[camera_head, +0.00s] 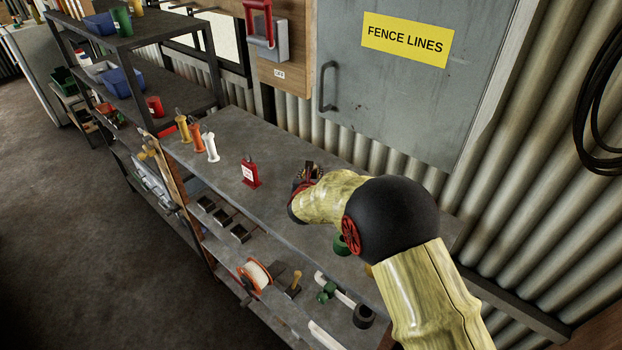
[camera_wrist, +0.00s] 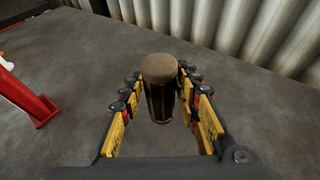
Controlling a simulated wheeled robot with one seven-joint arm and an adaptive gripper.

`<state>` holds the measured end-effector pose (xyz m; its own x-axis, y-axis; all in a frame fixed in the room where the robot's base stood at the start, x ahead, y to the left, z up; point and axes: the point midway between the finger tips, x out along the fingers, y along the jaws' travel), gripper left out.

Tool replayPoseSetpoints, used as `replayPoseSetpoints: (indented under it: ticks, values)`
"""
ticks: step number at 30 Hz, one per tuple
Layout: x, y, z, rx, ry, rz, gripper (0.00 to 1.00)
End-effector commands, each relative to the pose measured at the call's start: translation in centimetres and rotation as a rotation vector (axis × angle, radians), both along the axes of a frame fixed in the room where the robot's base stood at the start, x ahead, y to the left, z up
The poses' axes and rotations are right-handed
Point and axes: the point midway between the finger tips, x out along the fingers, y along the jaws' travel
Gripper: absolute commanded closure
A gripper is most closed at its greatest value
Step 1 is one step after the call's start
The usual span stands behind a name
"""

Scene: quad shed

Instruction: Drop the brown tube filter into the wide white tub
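The brown tube filter (camera_wrist: 159,88) stands upright on the grey bench in the wrist view, between the fingers of my gripper (camera_wrist: 160,105). The fingers are spread to either side of it. A narrow gap shows on its left; on its right the finger is very close, and I cannot tell whether it touches. In the head view my gripper (camera_head: 306,174) is over the bench, and my own arm hides most of the filter area. I cannot make out a wide white tub in either view.
Orange, yellow and white handled items (camera_head: 196,137) stand farther left. A corrugated wall (camera_wrist: 235,30) rises behind. Bench (camera_head: 225,195) between is clear.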

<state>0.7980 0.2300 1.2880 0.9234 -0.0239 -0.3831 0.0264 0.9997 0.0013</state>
Motion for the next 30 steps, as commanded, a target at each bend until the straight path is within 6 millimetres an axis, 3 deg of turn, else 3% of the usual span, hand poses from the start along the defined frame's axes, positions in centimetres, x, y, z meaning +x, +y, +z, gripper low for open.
replayPoseSetpoints:
  ticks: [16,25,30]
  values:
    - [0.0,0.0,0.0,0.0,-0.001,0.0,1.0]
    - [-0.1,0.1,0.3,0.0,-0.002,0.0,1.0]
    - [-0.2,0.3,1.3,0.001,-0.004,0.0,1.0]
